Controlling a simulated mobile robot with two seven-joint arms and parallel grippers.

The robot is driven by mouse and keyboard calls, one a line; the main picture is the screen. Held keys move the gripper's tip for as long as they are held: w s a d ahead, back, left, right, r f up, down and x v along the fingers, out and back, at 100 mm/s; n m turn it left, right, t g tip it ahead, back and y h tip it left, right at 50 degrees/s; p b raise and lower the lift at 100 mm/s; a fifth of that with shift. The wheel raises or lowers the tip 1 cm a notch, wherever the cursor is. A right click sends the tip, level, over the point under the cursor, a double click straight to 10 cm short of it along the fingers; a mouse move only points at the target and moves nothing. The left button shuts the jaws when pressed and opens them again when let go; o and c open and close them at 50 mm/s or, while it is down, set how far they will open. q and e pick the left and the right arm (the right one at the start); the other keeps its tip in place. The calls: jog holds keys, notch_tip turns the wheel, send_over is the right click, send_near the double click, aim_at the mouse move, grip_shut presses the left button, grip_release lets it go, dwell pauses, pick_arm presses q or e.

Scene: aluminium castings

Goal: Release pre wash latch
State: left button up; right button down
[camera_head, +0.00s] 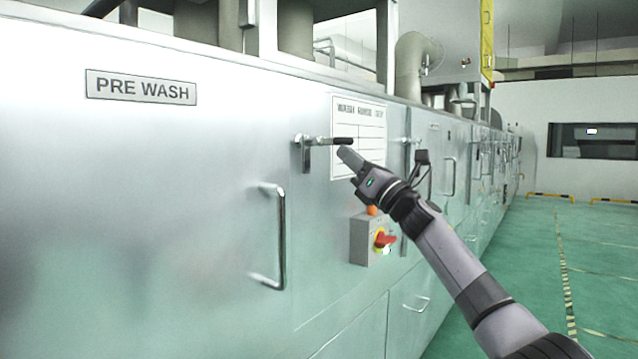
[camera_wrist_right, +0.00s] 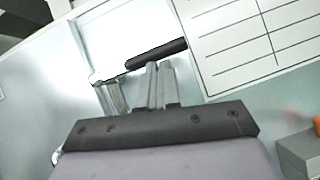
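The pre wash latch (camera_head: 318,141) is a metal lever on a bracket, with a black grip pointing right, roughly level. It sits on the steel machine front, right of the "PRE WASH" plate (camera_head: 141,88). My right gripper (camera_head: 346,153) is just below the black grip's end. In the right wrist view the black grip (camera_wrist_right: 157,53) lies across just beyond the fingertips (camera_wrist_right: 160,68). The two fingers are close together and look shut, with nothing seen between them. Whether they touch the grip I cannot tell. My left gripper is not in view.
A vertical door handle (camera_head: 281,238) is below left of the latch. A grey switch box (camera_head: 364,240) with a red knob sits below my right gripper. A paper chart (camera_head: 343,112) is behind the grip. Green floor (camera_head: 530,270) is open at the right.

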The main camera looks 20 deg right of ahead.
jog(key=shift+r, duration=0.3)
jog(key=s+d+f+b, duration=0.4)
jog(key=s+f, duration=0.3)
jog(key=f, duration=0.3)
jog(key=shift+d, duration=0.8)
jog(key=shift+s, duration=0.1)
